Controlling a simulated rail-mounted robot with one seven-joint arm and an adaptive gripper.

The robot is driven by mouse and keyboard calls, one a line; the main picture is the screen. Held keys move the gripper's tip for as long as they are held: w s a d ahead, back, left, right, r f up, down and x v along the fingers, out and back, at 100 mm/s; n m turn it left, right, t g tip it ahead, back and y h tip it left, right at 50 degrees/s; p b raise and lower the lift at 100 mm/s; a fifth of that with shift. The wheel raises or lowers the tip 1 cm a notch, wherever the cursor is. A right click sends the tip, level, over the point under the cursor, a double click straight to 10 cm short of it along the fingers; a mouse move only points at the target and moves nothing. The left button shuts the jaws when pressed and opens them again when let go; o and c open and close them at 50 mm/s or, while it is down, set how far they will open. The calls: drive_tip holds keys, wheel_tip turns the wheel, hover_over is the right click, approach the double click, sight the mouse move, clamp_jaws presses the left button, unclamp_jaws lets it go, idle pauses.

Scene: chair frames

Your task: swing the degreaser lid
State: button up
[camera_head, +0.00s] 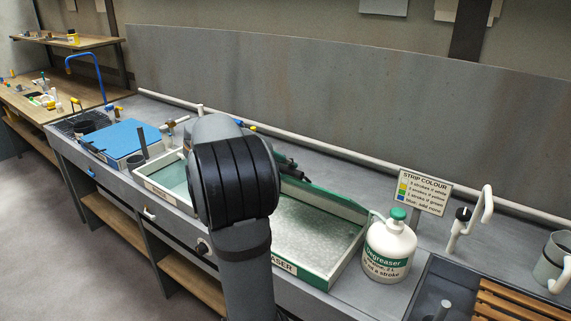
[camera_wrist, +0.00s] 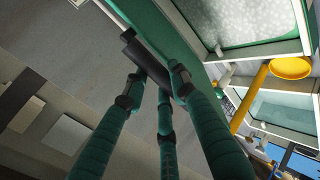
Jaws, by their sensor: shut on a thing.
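The degreaser bath (camera_head: 345,255) is a long, green-rimmed tank with a pale speckled surface, right of centre in the head view. Its front label is partly hidden by my arm. In the wrist view, a green panel (camera_wrist: 168,28), apparently the lid, runs along the top with a dark bar handle (camera_wrist: 143,58) beside it. My gripper (camera_wrist: 158,78) has green fingers closed around that dark bar. In the head view my gripper (camera_head: 290,168) shows only partly behind my arm, near the bath's back edge. The lid's full outline and angle are hidden there.
A white degreaser jug (camera_head: 388,252) with green cap stands right of the bath, before a strip-colour sign (camera_head: 425,190). A white pipe (camera_head: 340,150) runs along the back. A blue-topped box (camera_head: 125,138) stands left. A yellow ring (camera_wrist: 290,68) shows in the wrist view.

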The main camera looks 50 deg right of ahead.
drive_tip(key=f, duration=0.1)
drive_tip(key=a+f+b, duration=0.2)
drive_tip(key=shift+s, duration=0.25)
drive_tip(key=o, duration=1.1)
drive_tip(key=shift+w+d+r, duration=0.1)
drive_tip(key=shift+w, duration=0.05)
drive_tip(key=shift+o, duration=0.2)
drive_tip(key=v, duration=1.2)
drive_tip(key=shift+w, duration=0.1)
